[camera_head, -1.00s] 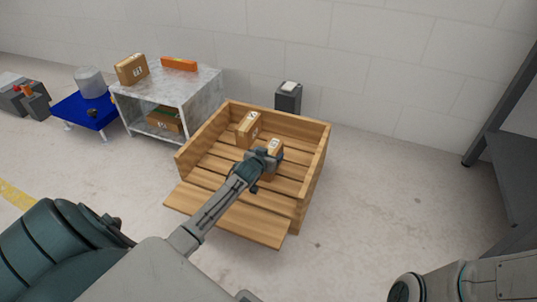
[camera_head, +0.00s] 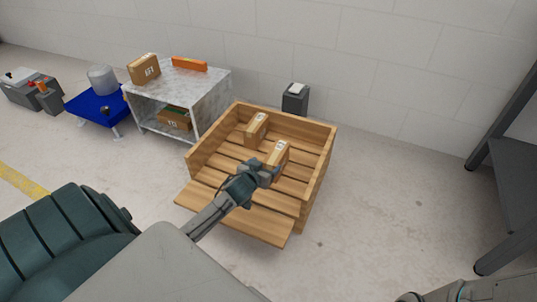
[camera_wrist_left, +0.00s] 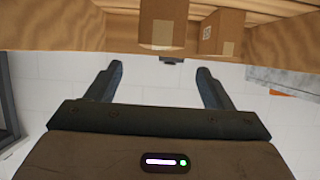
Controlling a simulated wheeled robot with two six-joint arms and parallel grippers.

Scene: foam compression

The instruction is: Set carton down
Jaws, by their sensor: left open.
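My left gripper (camera_head: 270,173) is open and empty over the front part of the wooden crate (camera_head: 325,160). A brown carton (camera_head: 279,149) stands in the crate just beyond the fingertips. In the left wrist view, which is upside down, this carton (camera_wrist_left: 163,22) lies ahead of the gap between the spread fingers (camera_wrist_left: 158,82), apart from them. A second carton (camera_head: 257,125) stands further back and to the left in the crate, and it also shows in the wrist view (camera_wrist_left: 222,32). My right gripper is out of view.
The crate's front panel (camera_head: 235,220) is folded down. A grey table (camera_head: 188,88) at the back left holds a carton (camera_head: 144,68) and an orange object (camera_head: 190,64). A blue cart (camera_head: 98,108) and a dark bin (camera_head: 295,98) stand nearby. Floor right of the crate is clear.

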